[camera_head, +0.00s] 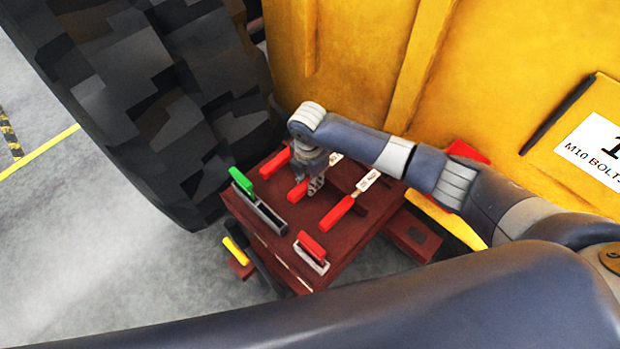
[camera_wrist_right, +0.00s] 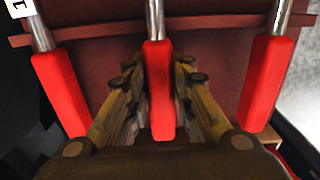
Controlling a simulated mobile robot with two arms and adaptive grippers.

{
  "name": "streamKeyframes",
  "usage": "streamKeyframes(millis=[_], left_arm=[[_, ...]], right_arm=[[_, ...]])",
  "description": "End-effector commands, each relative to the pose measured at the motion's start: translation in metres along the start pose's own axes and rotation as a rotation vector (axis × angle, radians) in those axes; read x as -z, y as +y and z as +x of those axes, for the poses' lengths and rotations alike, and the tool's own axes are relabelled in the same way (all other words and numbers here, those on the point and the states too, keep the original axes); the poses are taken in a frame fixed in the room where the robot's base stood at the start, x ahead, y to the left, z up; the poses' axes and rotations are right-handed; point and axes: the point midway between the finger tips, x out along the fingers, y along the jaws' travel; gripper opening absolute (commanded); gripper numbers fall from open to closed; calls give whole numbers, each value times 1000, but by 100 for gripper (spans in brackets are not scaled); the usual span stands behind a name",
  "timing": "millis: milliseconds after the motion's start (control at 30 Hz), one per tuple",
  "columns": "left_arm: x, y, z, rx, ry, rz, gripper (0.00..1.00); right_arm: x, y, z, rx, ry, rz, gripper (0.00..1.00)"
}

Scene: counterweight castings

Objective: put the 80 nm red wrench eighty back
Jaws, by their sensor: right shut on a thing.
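My right gripper (camera_head: 316,186) points down over the dark red cart top. It is shut on the middle red-handled wrench (camera_head: 297,191), and its fingers cover part of it. In the right wrist view the fingers (camera_wrist_right: 158,105) flank this red handle (camera_wrist_right: 158,75), whose metal shaft runs up across a dark red rail. Another red-handled wrench (camera_head: 337,214) with a white label lies to its right, and one more red handle (camera_head: 275,163) to its left. I cannot read the labels or tell which is the 80 Nm one. My left gripper is not in view.
The cart top (camera_head: 285,262) also holds a green-handled tool (camera_head: 241,181) and a red-handled block (camera_head: 311,246). A yellow-handled tool (camera_head: 235,250) sits at its left side. A big tyre (camera_head: 150,110) and a yellow machine body (camera_head: 350,60) stand close behind. Grey floor is clear at left.

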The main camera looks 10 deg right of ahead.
Motion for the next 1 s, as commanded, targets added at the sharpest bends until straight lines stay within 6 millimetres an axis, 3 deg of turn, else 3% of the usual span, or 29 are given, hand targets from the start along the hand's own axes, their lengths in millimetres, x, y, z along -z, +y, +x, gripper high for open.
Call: streamKeyframes(millis=[167,200,300,667,833,1000], left_arm=[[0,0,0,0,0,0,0],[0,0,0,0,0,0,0],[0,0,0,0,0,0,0],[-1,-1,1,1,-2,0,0],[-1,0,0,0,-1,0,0],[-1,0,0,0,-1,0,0]], right_arm=[[0,1,1,-2,-1,0,0],[0,1,1,-2,-1,0,29],[0,1,1,-2,-1,0,45],[0,0,0,1,1,0,45],[-1,1,-23,-4,-1,-1,45],[0,2,-61,-5,-1,-1,45]])
